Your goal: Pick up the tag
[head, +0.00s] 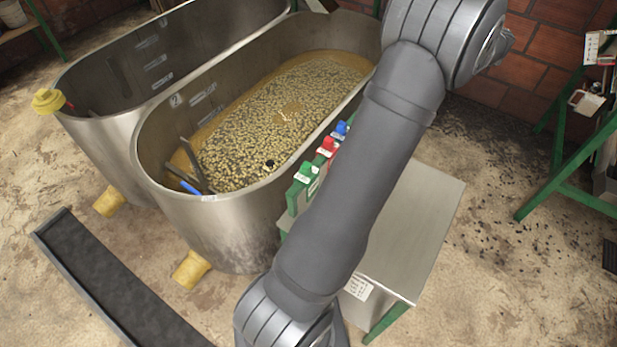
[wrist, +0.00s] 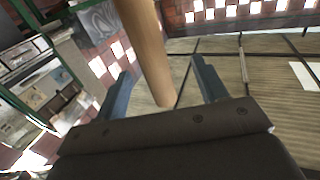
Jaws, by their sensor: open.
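In the wrist view my gripper (wrist: 160,66) is open, its two blue-grey fingers spread apart with nothing clearly held. A brown wooden post appears between the fingers; its distance from them is unclear. In the head view my grey arm crosses the steel table, and the gripper itself cannot be made out. I cannot single out the tag with certainty. A white printed label (head: 358,288) shows at the front side of the steel table, partly beside my arm. Small white labels also show on the green box (head: 303,184) and the red box beside it.
A steel tank (head: 222,222) of beans in liquid stands left of my arm, with a second tank (head: 90,128) behind it. The steel table (head: 420,220) has a bare top at right. A green rack (head: 560,165) stands at far right. A dark trough (head: 105,285) lies front left.

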